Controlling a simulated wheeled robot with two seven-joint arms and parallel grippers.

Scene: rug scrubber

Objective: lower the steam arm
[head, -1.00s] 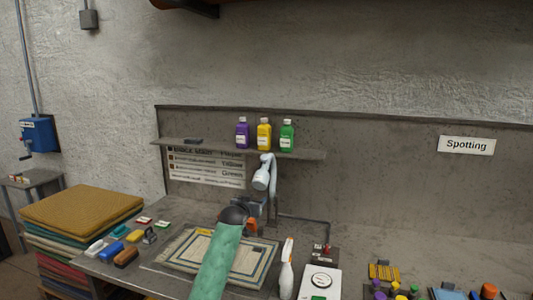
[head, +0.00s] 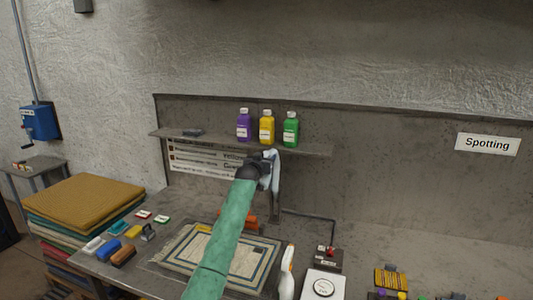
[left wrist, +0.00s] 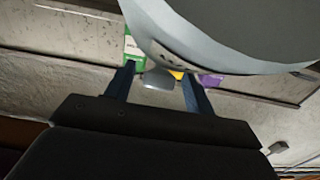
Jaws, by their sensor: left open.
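The pale steam arm (head: 275,172) stands raised behind the rug, its upper part just below the shelf. My left gripper (head: 266,158) is up at its head and partly hides it. In the left wrist view, the large pale curved body of the steam arm (left wrist: 225,30) fills the top. The open fingers of my left gripper (left wrist: 158,82) straddle a small grey piece (left wrist: 158,77); I cannot tell whether they touch it. A bordered rug (head: 190,250) lies flat on the bench below, partly covered by my left arm. My right gripper is not in view.
Purple (head: 244,127), yellow (head: 266,129) and green (head: 290,131) bottles stand on the shelf (head: 205,144) close above the gripper. A white spray bottle (head: 287,272) and a white device (head: 323,286) stand right of the rug. Several brushes and blocks lie at left.

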